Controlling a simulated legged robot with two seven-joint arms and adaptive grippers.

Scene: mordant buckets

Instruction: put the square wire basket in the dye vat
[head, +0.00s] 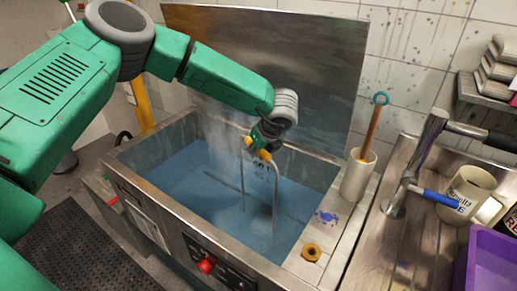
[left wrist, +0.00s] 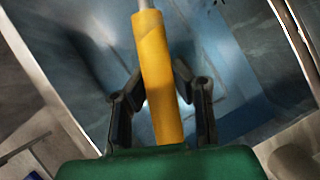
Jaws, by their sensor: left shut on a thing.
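The dye vat (head: 325,180) is a rectangular steel tank with blue liquid in it. My left gripper (head: 262,146) is above the middle of the vat, shut on the yellow grip (head: 265,155) of a wire handle. In the left wrist view the yellow grip (left wrist: 160,80) lies between the two dark fingers (left wrist: 162,105). The thin wire legs (head: 276,205) of the handle run down from the grip to the blue liquid, inside the vat walls. The basket body cannot be made out; the liquid seems to hide it. My right gripper is not in view.
A raised steel lid (head: 310,55) stands behind the vat. A white cup (head: 358,178) with a wooden-handled tool is at its right rim, near a brass nut (head: 312,252). A tap (head: 415,165), mug (head: 470,195) and purple bin (head: 492,262) are farther right. A red knob (head: 207,265) is in front.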

